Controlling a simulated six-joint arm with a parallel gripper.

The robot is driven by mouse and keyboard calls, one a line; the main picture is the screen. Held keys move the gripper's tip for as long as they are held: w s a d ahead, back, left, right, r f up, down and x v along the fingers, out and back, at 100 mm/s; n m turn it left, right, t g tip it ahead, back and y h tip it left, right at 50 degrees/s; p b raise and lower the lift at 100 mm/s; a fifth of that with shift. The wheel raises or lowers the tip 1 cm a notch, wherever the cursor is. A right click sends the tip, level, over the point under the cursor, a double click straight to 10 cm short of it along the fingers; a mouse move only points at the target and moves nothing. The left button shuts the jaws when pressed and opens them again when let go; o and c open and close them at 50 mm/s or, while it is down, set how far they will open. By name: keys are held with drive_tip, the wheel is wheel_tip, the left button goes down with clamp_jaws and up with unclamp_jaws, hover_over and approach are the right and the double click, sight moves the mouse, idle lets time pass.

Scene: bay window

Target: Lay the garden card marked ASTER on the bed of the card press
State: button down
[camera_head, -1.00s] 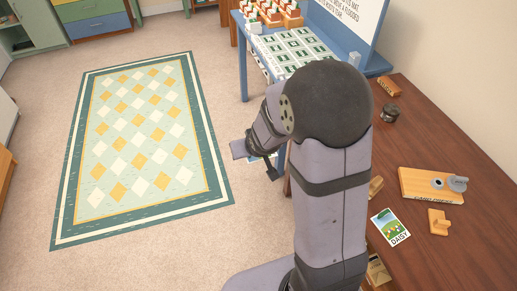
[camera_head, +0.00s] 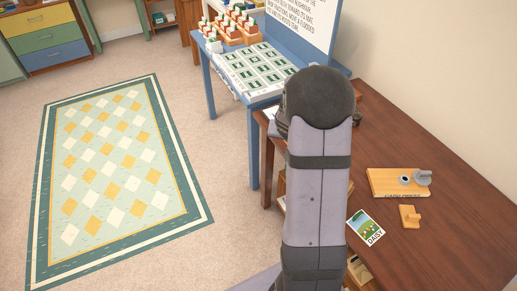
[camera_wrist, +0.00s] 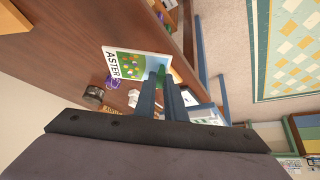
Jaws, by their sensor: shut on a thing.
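The ASTER garden card (camera_wrist: 128,64), white-edged with a picture of flowers, is between the fingertips of my gripper (camera_wrist: 163,74) in the wrist view. My gripper is shut on the card's edge, and the card shows over the brown desk. The wrist view does not clearly show the press.
A DAISY card (camera_head: 362,224) and a small wooden block (camera_head: 410,217) lie on the brown desk (camera_head: 440,240) near the press. A blue table (camera_head: 270,98) with a card grid stands behind. A dark jar (camera_wrist: 94,95) shows in the wrist view.

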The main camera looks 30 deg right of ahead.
drive_tip(key=s+d+r+m+g+p, duration=0.1)
drive_tip(key=s+d+m+g, duration=0.3)
drive_tip(key=s+d+m, duration=0.3)
drive_tip(key=s+d+r+m+g+h+p, duration=0.1)
drive_tip(key=s+d+m+g, duration=0.3)
drive_tip(key=s+d+m, duration=0.4)
drive_tip(key=s+d+p, duration=0.1)
drive_tip(key=s+d, duration=0.4)
drive_tip(key=d, duration=0.4)
drive_tip(key=shift+s+d+r+m, duration=0.15)
drive_tip(key=shift+d+r+m, duration=0.15)
drive_tip(key=shift+d+r, duration=0.1)
drive_tip(key=shift+f+b, duration=0.15)
drive_tip(key=shift+b, duration=0.25)
drive_tip(key=shift+h, duration=0.3)
wheel_tip(320, 180, down, 7)
drive_tip(key=b, duration=0.8)
drive_tip(key=shift+r, duration=0.2)
drive_tip(key=shift+b, duration=0.95)
idle(0.4)
drive_tip(key=shift+f+b, duration=0.25)
drive_tip(key=shift+b, duration=0.35)
idle(1.2)
